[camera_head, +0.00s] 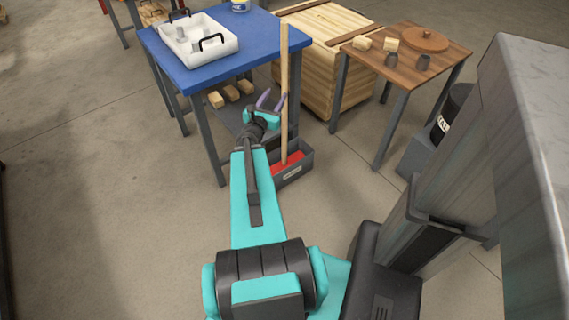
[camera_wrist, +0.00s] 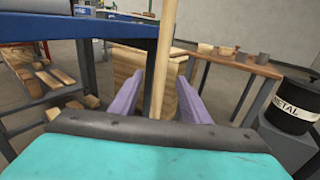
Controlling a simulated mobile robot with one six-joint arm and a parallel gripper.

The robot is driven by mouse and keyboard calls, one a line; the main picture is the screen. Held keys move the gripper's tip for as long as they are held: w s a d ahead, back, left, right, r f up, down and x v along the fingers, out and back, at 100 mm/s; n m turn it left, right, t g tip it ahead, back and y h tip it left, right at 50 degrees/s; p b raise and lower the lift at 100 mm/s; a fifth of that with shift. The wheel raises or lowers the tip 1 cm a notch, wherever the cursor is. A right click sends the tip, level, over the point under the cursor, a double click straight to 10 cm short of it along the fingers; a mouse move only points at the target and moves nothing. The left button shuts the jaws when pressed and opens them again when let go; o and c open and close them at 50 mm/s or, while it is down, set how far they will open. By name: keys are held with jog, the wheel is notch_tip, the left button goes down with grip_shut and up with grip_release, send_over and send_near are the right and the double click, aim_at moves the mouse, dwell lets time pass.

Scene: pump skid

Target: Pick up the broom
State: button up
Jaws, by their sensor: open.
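The broom (camera_head: 284,90) stands upright, with a long pale wooden handle and a red head low down inside a dark grey bin beside the blue table. In the wrist view its handle (camera_wrist: 162,65) rises between the two purple fingers. My gripper (camera_head: 271,101) is open, with its fingertips close to the handle at about mid-height in the head view. In the wrist view my gripper (camera_wrist: 158,98) has one finger on each side of the handle, with gaps on both sides. I cannot tell how deep the handle is between the fingers. The wrist camera does not show the broom head.
The blue table (camera_head: 255,45) carries a white tray (camera_head: 198,42) and stands just left of the broom. The dark bin (camera_head: 293,172) surrounds the broom head. A wooden crate (camera_head: 345,85) and a small brown table (camera_head: 440,60) stand behind and right. Open floor lies left.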

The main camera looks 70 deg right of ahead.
aim_at(283, 84)
jog(key=shift+s+d+r, duration=0.1)
jog(key=shift+d+r, duration=0.05)
jog(key=shift+d, duration=0.05)
jog(key=shift+d+f+b, duration=0.2)
jog(key=shift+d+b, duration=0.05)
jog(key=shift+b, duration=0.9)
jog(key=d+b, duration=0.1)
jog(key=b, duration=0.2)
jog(key=d+b, duration=0.1)
jog(key=b, duration=0.7)
jog(key=shift+d, duration=0.15)
jog(key=d+b, duration=0.2)
jog(key=d, duration=0.1)
jog(key=shift+b, duration=0.4)
jog(key=shift+d+r, duration=0.2)
jog(key=shift+d, duration=1.2)
